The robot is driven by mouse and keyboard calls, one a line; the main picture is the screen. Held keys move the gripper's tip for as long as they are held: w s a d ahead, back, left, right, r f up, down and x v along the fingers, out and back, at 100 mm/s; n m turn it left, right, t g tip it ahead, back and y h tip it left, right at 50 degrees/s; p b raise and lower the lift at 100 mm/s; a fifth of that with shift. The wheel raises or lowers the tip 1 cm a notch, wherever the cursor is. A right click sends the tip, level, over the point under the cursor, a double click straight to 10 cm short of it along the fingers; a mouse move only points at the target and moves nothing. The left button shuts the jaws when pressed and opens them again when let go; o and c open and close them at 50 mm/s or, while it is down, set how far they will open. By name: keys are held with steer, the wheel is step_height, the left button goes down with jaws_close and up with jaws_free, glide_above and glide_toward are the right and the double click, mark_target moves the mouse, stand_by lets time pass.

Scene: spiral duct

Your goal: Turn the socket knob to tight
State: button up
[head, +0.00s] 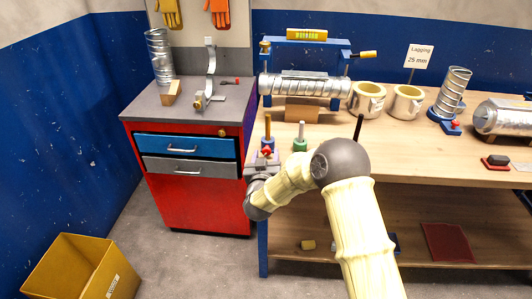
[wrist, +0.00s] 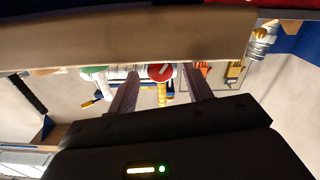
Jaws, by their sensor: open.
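My gripper (head: 262,164) is open just in front of the knob. In the wrist view my fingers (wrist: 160,78) are spread, with the knob seen between their tips. I cannot tell whether they touch it.
A blue frame (head: 306,58) with a horizontal duct (head: 304,85) and two cream mugs (head: 367,99) stand behind. The red drawer cabinet (head: 195,200) is left of my gripper.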

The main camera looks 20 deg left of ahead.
steer(key=shift+w+a, duration=0.15)
steer(key=shift+w, duration=0.45)
steer(key=c, duration=1)
